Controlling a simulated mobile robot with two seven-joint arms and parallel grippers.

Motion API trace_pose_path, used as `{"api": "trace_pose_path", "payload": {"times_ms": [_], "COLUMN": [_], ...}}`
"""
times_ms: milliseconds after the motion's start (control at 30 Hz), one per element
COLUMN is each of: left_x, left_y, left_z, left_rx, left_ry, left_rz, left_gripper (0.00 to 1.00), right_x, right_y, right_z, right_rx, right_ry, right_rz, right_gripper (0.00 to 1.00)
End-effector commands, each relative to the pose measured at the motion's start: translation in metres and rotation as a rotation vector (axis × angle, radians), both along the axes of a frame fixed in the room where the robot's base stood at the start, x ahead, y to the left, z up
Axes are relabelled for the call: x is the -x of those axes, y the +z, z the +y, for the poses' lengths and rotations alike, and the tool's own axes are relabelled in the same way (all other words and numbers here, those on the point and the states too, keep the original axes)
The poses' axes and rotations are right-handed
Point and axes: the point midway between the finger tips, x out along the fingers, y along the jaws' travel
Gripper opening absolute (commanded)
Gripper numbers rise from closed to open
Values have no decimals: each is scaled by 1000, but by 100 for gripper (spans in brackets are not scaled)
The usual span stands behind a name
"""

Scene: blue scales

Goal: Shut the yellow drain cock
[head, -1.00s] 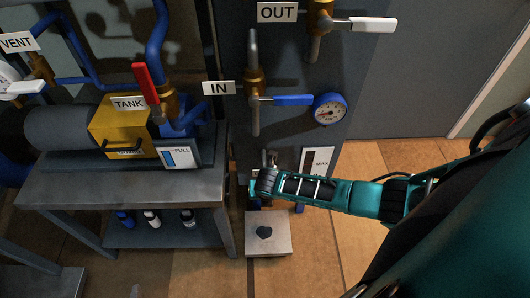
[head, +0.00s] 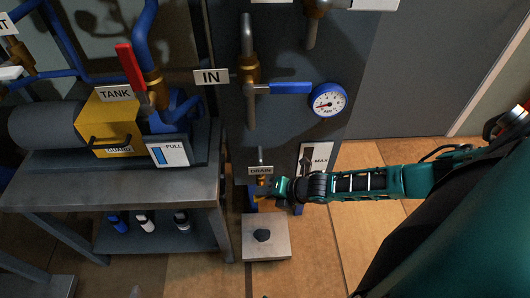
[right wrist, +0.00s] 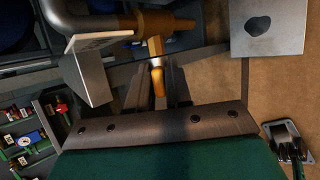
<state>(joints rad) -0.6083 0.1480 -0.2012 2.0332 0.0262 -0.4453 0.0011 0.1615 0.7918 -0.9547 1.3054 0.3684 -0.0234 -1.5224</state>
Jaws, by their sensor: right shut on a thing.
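The yellow drain cock (head: 259,197) sits low on the grey panel, just under the DRAIN label (head: 261,170). In the right wrist view its yellow handle (right wrist: 157,80) lies between the two fingers, pointing toward the palm. My right gripper (head: 267,193) comes in from the right and is shut on this handle; its fingers also show in the right wrist view (right wrist: 157,90). The gripper partly hides the handle in the head view. My left gripper is not in view.
A square plate with a dark spot (head: 266,247) lies below the cock. The IN valve with its blue lever (head: 290,88) and a gauge (head: 328,100) are above. A cart (head: 185,190) with the tank stands left. The floor at right is open.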

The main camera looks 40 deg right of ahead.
Motion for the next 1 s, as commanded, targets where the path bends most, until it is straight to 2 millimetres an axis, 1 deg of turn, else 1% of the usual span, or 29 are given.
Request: {"api": "trace_pose_path", "payload": {"times_ms": [33, 167, 267, 500, 700, 800, 1000], "left_x": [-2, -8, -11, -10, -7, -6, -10], "left_y": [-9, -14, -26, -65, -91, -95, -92], "left_z": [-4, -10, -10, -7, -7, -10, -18], "left_rx": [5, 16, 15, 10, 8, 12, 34], "left_ry": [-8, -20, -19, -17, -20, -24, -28], "left_rz": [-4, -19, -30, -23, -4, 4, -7], "left_gripper": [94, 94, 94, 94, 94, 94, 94], "right_x": [2, 3, 3, 3, 3, 3, 2], "right_y": [-9, -12, -14, -18, -19, -19, -17], "right_z": [-3, -4, -5, -6, -6, -6, -6], "right_rx": [-36, -141, -224, -412, -538, -587, -655], "right_ry": [-1, -3, -4, -6, -6, -6, -6], "right_rz": [-22, -85, -135, -251, -330, -360, -403], "right_gripper": [0, 0, 0, 0, 0, 0, 0]}}
